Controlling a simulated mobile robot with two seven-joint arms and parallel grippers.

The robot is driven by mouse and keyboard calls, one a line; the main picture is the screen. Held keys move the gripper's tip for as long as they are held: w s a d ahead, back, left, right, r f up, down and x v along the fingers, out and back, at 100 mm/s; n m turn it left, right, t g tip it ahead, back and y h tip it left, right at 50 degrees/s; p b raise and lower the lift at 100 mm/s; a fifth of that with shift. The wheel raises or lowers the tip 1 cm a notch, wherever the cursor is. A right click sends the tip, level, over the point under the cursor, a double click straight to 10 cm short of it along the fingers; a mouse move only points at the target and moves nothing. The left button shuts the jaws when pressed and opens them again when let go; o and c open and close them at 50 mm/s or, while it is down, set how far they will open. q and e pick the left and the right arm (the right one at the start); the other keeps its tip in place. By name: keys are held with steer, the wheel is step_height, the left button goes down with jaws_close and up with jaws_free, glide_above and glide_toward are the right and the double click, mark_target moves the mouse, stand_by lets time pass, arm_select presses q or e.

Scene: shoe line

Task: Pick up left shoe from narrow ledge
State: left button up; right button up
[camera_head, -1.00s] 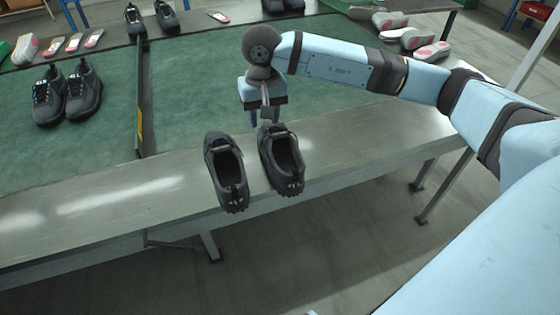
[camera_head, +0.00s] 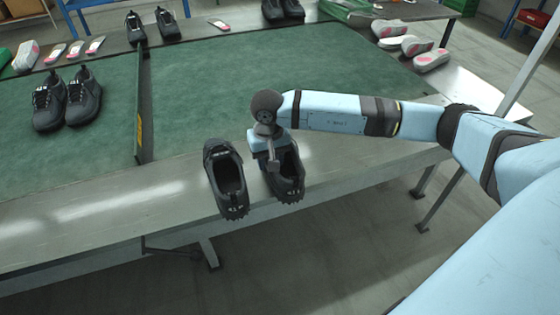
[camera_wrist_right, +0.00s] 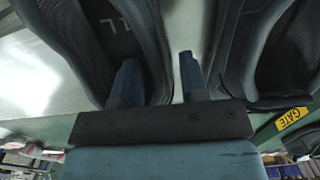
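A pair of dark shoes stands side by side on the narrow metal ledge (camera_head: 110,205). The right-hand one in the head view (camera_head: 290,188) is at the left in the right wrist view (camera_wrist_right: 80,35), with marks like an L inside, so it appears to be the left shoe. The other shoe (camera_head: 228,180) stands beside it, apart by a narrow gap. My right gripper (camera_head: 272,163) is down at the L shoe's opening. In the wrist view its fingers are apart (camera_wrist_right: 157,68), one over the opening and one in the gap, around the side wall. My left gripper is out of view.
A green mat (camera_head: 220,90) lies behind the ledge, with a dark divider (camera_head: 144,110) on it. Another shoe pair (camera_head: 66,98) stands at the left. Soles (camera_head: 416,45) lie at the back right. Open floor is in front of the ledge.

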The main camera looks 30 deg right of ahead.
steer(key=shift+f, duration=0.6)
jaws_close()
steer(key=shift+r, duration=0.1)
stand_by(0.8)
